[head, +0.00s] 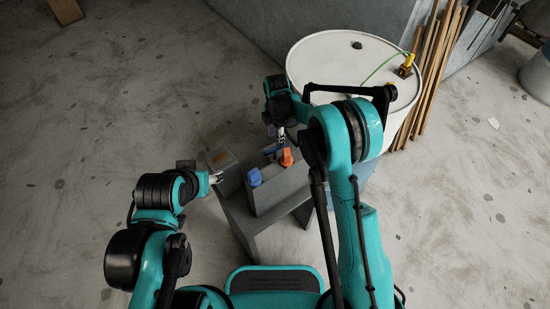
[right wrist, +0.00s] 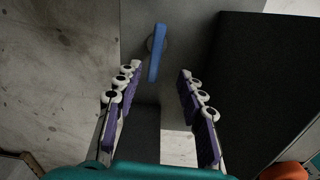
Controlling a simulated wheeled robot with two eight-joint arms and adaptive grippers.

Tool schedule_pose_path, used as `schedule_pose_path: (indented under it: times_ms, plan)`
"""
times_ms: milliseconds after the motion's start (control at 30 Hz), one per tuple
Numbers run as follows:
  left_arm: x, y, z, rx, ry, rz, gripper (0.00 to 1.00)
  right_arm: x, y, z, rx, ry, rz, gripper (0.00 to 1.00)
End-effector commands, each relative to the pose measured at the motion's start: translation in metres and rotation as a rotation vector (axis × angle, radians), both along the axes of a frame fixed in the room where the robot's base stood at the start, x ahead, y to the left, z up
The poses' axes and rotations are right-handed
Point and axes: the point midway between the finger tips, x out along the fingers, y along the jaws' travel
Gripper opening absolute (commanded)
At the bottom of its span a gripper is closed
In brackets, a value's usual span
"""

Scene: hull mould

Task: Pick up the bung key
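A blue bar-shaped handle (right wrist: 157,53), which looks like the bung key, stands over a grey surface in the right wrist view. It is ahead of my right gripper (right wrist: 158,95), beyond the fingertips and not between them. That gripper is open and empty, its purple-padded fingers spread apart. In the head view the right gripper (head: 281,141) points down over the grey caddy, close to a small blue piece (head: 271,130), mostly hidden by the arm. My left gripper (head: 216,178) is beside the caddy's left end; its fingers are too small to judge.
The grey caddy (head: 280,192) stands on a grey stand and holds another blue handle (head: 254,177) and an orange handle (head: 287,157). A white-topped drum (head: 335,60) and wooden planks (head: 432,70) stand behind. The floor at left is open.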

Motion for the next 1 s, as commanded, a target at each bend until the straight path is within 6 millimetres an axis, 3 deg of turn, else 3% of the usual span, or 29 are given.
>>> schedule_pose_path:
  times_ms: [433, 700, 967, 1000]
  plan:
    - [0.0, 0.0, -0.016, 0.0, 0.0, 0.0, 0.53, 0.005, 0.005, -0.049, -0.004, 0.013, 0.052, 0.4]
    - [0.0, 0.0, -0.036, 0.0, 0.0, 0.0, 0.53, 0.01, 0.007, -0.089, -0.004, 0.013, 0.051, 0.4]
    - [0.0, 0.0, -0.035, 0.0, 0.0, 0.0, 0.53, 0.01, 0.007, -0.091, -0.004, 0.013, 0.05, 0.4]
    - [0.0, 0.0, -0.035, 0.0, 0.0, 0.0, 0.53, 0.01, 0.007, -0.091, -0.004, 0.013, 0.05, 0.29]
